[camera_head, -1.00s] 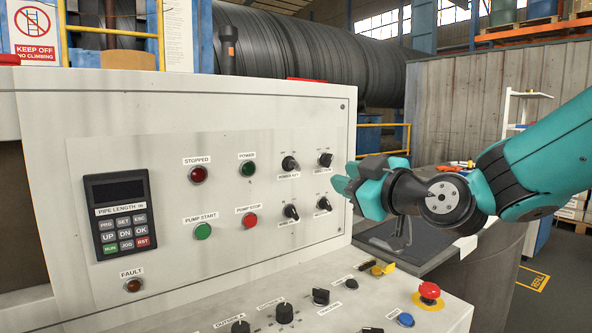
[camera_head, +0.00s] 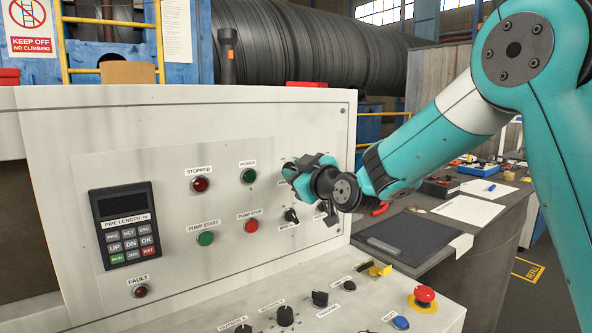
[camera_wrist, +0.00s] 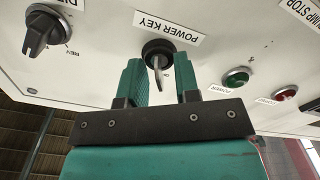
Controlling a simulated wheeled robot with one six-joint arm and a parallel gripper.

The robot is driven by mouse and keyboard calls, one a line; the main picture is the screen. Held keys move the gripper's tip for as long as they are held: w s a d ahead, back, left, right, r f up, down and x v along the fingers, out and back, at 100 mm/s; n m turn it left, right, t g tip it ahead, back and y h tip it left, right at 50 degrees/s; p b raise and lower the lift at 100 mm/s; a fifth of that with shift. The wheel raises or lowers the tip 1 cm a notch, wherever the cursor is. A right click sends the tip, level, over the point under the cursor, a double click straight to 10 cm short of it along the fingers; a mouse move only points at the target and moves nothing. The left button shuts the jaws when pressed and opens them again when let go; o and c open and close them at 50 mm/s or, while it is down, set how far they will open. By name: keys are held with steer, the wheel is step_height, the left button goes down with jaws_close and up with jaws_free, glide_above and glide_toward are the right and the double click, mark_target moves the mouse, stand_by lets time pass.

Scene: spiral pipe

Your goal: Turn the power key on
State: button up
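The power key (camera_wrist: 157,62) is a thin metal key in a round black switch under the label POWER KEY (camera_wrist: 168,27), which appears upside down in the wrist view. My gripper (camera_wrist: 161,72) is open, its two green fingers on either side of the key with a gap to each; I cannot tell the exact depth. In the head view my gripper (camera_head: 298,176) is at the upper right of the control panel (camera_head: 115,150) and hides the power key.
A black selector knob (camera_wrist: 43,33) is left of the gripper in the wrist view; a green light (camera_wrist: 237,77) and a red light (camera_wrist: 285,92) are right. In the head view the panel's lower console has knobs and a red emergency button (camera_head: 425,294). A bench (camera_head: 480,228) stands to the right.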

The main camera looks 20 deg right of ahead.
steer(key=shift+c, duration=0.4)
jaws_close()
steer(key=shift+f+m, duration=0.1)
steer(key=shift+m, duration=0.2)
steer(key=shift+m+b, duration=0.75)
steer(key=shift+m, duration=0.15)
steer(key=m+b, duration=0.1)
steer(key=m, duration=0.2)
steer(key=shift+m, duration=0.3)
steer(key=m+b, duration=0.1)
steer(key=m, duration=0.4)
steer(key=shift+d+m, duration=0.15)
steer(key=shift+m, duration=0.25)
